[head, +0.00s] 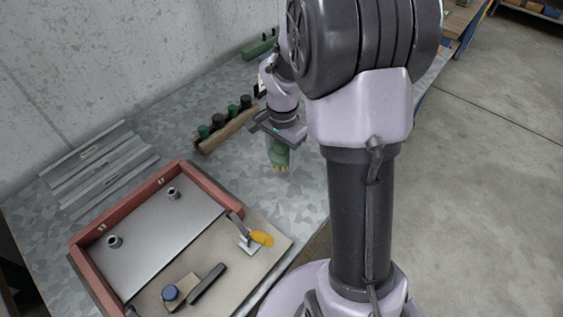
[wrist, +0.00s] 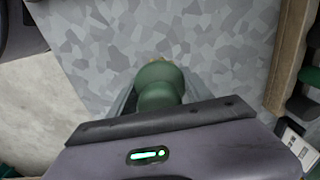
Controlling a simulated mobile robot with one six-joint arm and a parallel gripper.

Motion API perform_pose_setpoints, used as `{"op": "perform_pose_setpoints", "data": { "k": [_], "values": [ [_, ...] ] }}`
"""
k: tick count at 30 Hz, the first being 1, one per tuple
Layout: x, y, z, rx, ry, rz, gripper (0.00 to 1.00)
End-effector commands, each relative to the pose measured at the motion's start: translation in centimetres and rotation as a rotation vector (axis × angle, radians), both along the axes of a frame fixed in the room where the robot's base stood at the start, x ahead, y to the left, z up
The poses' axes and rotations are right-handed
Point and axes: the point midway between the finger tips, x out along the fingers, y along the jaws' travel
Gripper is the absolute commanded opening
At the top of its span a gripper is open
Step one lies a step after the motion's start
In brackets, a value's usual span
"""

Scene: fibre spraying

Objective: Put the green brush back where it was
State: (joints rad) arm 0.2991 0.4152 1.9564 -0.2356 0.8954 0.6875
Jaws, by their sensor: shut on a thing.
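My gripper (head: 279,146) is shut on the green brush (head: 280,157), in the middle of the head view. The brush hangs with its pale yellow bristles pointing down over the grey mottled table (head: 225,165). In the wrist view the green brush (wrist: 158,84) juts out beyond the gripper's dark edge, and only a little of the bristle end shows. I cannot tell whether the bristles touch the table. A wooden rack (head: 226,130) with several dark and green upright pieces stands left of the gripper. Part of a wooden edge (wrist: 290,50) shows at the right in the wrist view.
A red-walled mould (head: 85,268) with a metal plate lies at the front left. Metal strips (head: 97,165) lie by the wall. A green item (head: 262,45) is at the back.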

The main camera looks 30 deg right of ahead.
Motion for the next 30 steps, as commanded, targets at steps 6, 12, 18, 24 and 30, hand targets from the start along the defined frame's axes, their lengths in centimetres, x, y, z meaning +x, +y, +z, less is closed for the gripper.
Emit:
{"op": "perform_pose_setpoints", "data": {
  "k": [6, 12, 18, 24, 30],
  "values": [
    [-0.1, 0.0, -3.2, 0.0, 0.002, 0.0, 0.2],
    [-0.1, 0.0, -3.1, 0.001, 0.001, 0.0, 0.2],
    [-0.1, 0.0, -3.3, 0.0, 0.001, 0.0, 0.8],
    [-0.1, 0.0, -3.3, 0.0, 0.001, 0.0, 0.8],
    [0.0, 0.0, -1.7, -0.001, -0.001, -0.001, 0.8]
  ]
}}
